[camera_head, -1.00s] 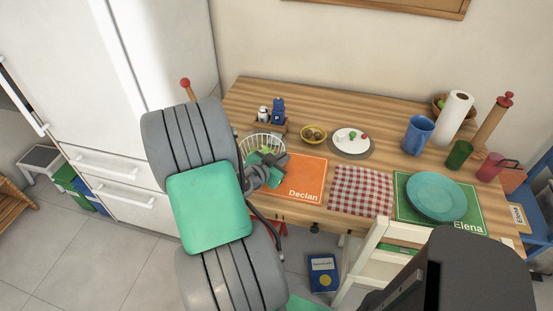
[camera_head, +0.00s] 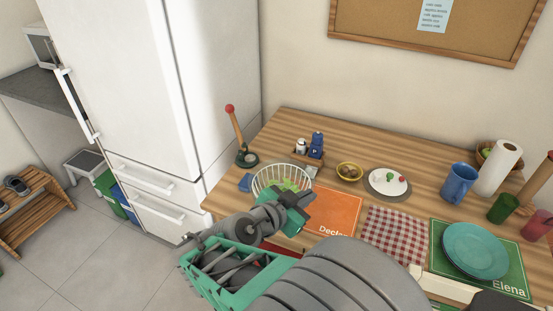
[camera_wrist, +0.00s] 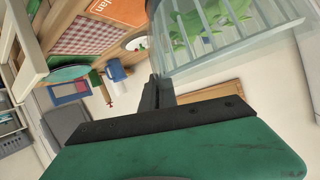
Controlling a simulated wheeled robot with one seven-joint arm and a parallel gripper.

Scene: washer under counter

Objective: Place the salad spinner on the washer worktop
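The salad spinner, a white slatted basket in a clear bowl with green leaves inside (camera_head: 268,181), is at the left end of the wooden table, behind the orange placemat. It fills the upper right of the wrist view (camera_wrist: 215,40). My gripper (camera_head: 305,196) is at its right front side. In the wrist view my dark fingers (camera_wrist: 157,92) look close together at the bowl's edge; whether they grip it is unclear. A dark grey counter (camera_head: 38,100) left of the fridge may be the washer worktop; no washer shows.
The white fridge (camera_head: 130,90) stands between table and counter. Near the spinner are a red-knobbed stand (camera_head: 238,130), a shaker rack (camera_head: 309,155), a yellow bowl (camera_head: 349,172) and the orange placemat (camera_head: 330,208). A stool (camera_head: 84,162) and wooden rack (camera_head: 38,205) stand on the floor at left.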

